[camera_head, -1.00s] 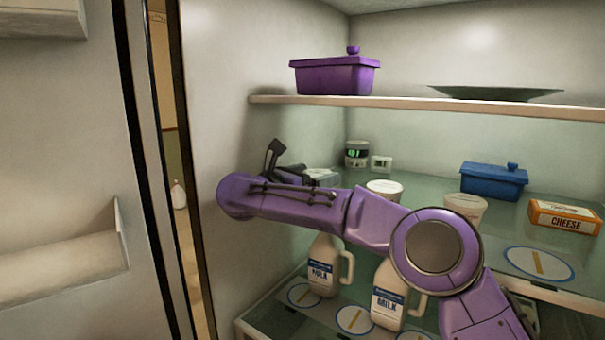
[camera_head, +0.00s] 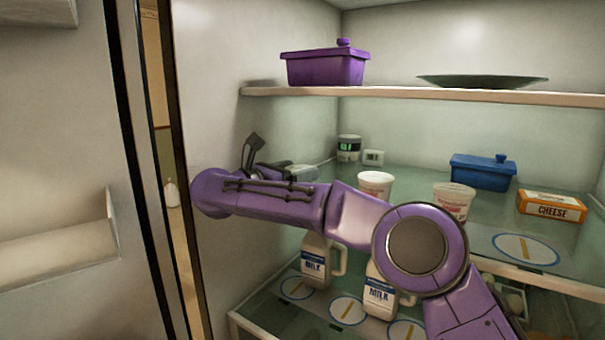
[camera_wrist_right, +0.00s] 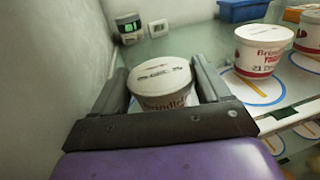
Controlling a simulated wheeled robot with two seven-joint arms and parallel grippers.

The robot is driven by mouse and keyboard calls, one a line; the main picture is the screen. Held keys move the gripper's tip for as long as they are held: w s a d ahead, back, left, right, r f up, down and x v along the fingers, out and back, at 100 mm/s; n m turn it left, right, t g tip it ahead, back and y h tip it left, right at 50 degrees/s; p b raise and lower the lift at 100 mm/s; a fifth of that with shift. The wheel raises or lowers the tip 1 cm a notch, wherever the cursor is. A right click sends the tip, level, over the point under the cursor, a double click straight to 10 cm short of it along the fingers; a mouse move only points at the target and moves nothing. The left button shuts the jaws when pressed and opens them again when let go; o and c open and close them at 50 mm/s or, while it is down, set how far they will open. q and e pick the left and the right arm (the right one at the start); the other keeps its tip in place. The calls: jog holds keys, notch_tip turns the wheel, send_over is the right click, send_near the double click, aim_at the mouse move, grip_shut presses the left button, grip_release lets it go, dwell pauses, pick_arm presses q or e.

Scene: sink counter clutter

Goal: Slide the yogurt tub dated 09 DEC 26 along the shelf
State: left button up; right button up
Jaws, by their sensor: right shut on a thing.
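In the right wrist view a white yogurt tub (camera_wrist_right: 160,84) with a pale lid stands upright between the two dark fingers of my right gripper (camera_wrist_right: 165,82). The gripper is shut on it. My left gripper is not in view.
A third tub (camera_head: 453,200) stands further right. Behind are a blue lidded box (camera_head: 482,172), a cheese box (camera_head: 551,206) and a small digital device (camera_head: 349,148). Milk jugs (camera_head: 316,262) stand on the shelf below. A round marker (camera_head: 525,249) lies bare at the front right.

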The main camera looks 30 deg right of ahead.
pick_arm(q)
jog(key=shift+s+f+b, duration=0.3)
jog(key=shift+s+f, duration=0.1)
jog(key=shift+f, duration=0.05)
pick_arm(e)
jog(key=shift+s+v, duration=0.25)
jog(key=shift+v, duration=1.3)
jog(key=o, duration=1.1)
jog(key=shift+d+r+b, duration=0.1)
jog(key=shift+r+b, duration=0.2)
pick_arm(q)
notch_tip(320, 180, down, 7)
jog(key=b, duration=0.6)
pick_arm(e)
jog(key=s+a+r, duration=0.1)
jog(key=s+r, duration=0.3)
jog(key=s+a+r, duration=0.2)
jog(key=s+r, duration=0.2)
jog(key=s+a+r, duration=0.2)
jog(key=s+r, duration=0.2)
jog(key=s, duration=0.1)
jog(key=shift+a+r, duration=0.1)
jog(key=shift+r, duration=0.15)
